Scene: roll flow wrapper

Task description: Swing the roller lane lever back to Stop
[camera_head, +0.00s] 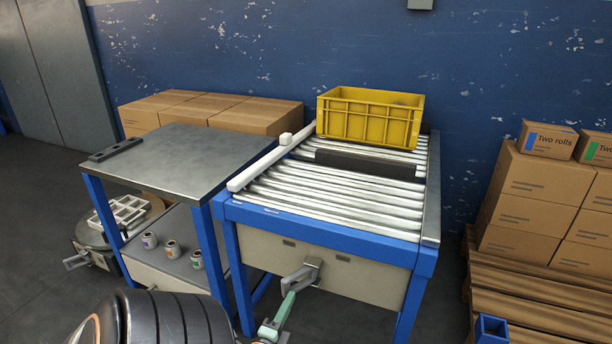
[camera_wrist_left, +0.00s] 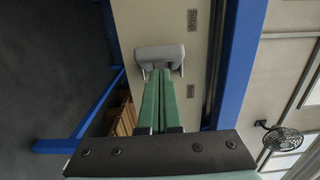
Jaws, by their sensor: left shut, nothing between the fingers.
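The grey roller lane lever (camera_head: 314,264) sits on the beige front panel of the blue-framed roller lane (camera_head: 330,225). My right gripper is not in view.
A yellow crate (camera_head: 368,123) and a dark bar (camera_head: 368,164) lie on the rollers. A metal-topped table (camera_head: 175,158) stands left, with several small cans on its lower shelf (camera_head: 170,268). Stacked cartons (camera_head: 530,190) on a pallet (camera_head: 530,300) stand right. Floor shows between lane and pallet.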

